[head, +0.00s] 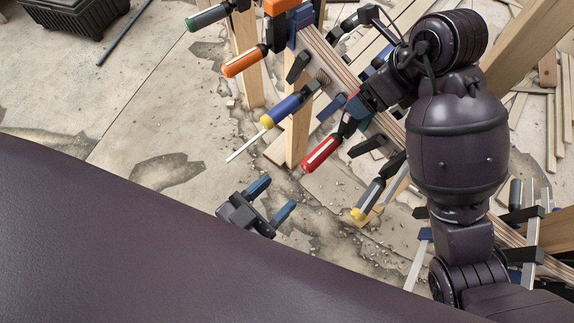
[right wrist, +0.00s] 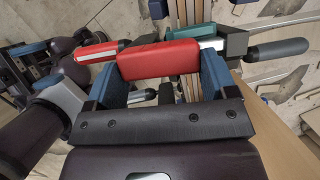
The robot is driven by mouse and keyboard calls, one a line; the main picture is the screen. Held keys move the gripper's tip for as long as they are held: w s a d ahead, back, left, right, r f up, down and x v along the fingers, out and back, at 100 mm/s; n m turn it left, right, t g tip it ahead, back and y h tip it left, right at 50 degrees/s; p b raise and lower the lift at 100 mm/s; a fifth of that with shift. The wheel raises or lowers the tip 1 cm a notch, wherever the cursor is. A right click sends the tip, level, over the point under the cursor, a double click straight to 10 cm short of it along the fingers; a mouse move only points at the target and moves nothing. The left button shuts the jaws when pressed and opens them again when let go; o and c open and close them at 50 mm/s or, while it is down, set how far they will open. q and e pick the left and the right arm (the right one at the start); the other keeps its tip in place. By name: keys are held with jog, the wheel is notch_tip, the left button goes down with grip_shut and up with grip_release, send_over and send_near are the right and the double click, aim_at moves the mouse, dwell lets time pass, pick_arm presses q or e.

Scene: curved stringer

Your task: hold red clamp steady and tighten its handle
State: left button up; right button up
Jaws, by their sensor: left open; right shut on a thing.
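The red clamp's handle (head: 321,153), red with a white stripe, slants down and left from the curved wooden stringer in the head view. In the right wrist view the clamp's red body (right wrist: 158,60) lies between the blue fingers of my right gripper (right wrist: 160,70), which is shut on it. The red handle (right wrist: 96,52) sticks out to the left there. In the head view my right arm hides part of the clamp. My left gripper (head: 275,197) is open and empty, below and left of the red handle and apart from it.
Other clamps line the stringer (head: 328,58): an orange one (head: 244,61), a blue one with a yellow end (head: 287,108), and a dark one with a yellow end (head: 369,197). Wooden posts (head: 297,135) stand beneath. A black crate (head: 75,15) is at top left. Floor at left is mostly clear.

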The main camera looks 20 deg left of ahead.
pick_arm(q)
jog(key=shift+s+a, duration=0.1)
jog(key=shift+s, duration=0.2)
jog(key=shift+v, duration=1.05)
pick_arm(e)
jog(key=o, duration=1.2)
jog(key=shift+r, duration=0.1)
jog(key=shift+v, duration=2.4)
